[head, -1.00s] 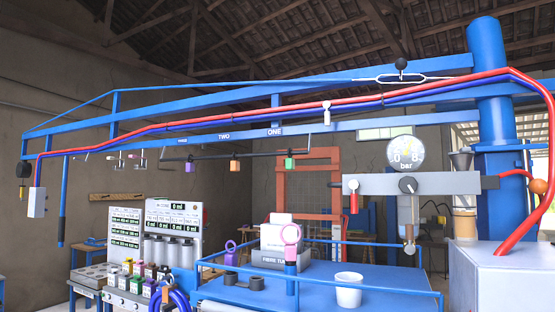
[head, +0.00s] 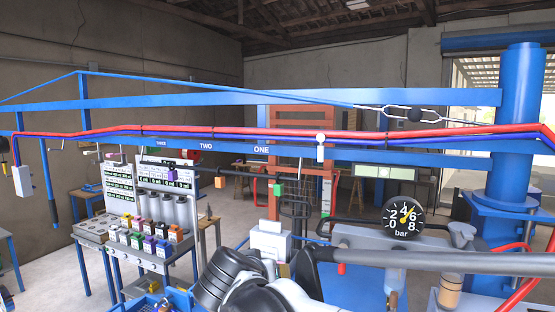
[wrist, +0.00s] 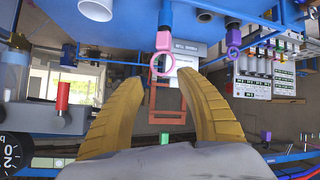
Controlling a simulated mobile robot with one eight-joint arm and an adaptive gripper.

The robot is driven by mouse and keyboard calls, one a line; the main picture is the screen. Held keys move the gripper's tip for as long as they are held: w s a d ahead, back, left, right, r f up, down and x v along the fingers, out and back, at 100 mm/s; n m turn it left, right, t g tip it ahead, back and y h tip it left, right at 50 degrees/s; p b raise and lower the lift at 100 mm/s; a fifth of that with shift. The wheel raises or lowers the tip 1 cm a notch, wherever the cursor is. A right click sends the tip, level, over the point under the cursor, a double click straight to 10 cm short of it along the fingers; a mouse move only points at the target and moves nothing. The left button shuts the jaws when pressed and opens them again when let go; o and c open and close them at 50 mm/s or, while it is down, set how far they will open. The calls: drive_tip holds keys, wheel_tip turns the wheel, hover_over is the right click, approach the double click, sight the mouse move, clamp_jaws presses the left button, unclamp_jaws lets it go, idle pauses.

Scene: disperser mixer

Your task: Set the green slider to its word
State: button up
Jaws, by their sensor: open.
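The green slider (head: 278,189) is a small block hanging below the blue beam in the head view, slightly right of under the word ONE (head: 261,149). The orange slider (head: 220,181) hangs to its left, below and a little right of TWO (head: 206,147). The word THREE (head: 160,148) is further left.
A pressure gauge (head: 403,217) on a grey bar is at right. A blue column (head: 517,140) carries the beam, along which red and blue hoses run. A panel with colored blocks (head: 160,205) stands left. A pink ring (wrist: 163,50) shows beyond my fingertips.

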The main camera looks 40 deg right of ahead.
sight(276, 189)
drive_tip(key=w+d+r+m+t+h, duration=0.1)
drive_tip(key=w+d+r+m+h, duration=0.15)
drive_tip(key=w+r, duration=0.35)
drive_tip(key=w+d+r+m+t+h, duration=0.1)
drive_tip(key=w+d+r+m+h, duration=0.2)
drive_tip(key=r, duration=0.4)
drive_tip(key=shift+n+h, duration=0.35)
drive_tip(key=shift+h, duration=0.1)
drive_tip(key=p+x, duration=0.1)
drive_tip(key=x, duration=0.2)
drive_tip(key=p+x, duration=0.1)
drive_tip(key=x, duration=0.3)
drive_tip(key=p+x, duration=0.1)
drive_tip(key=x, duration=0.3)
drive_tip(key=shift+w+a+r, duration=0.25)
drive_tip(key=shift+w, duration=0.2)
drive_tip(key=shift+a, duration=0.1)
clamp_jaws()
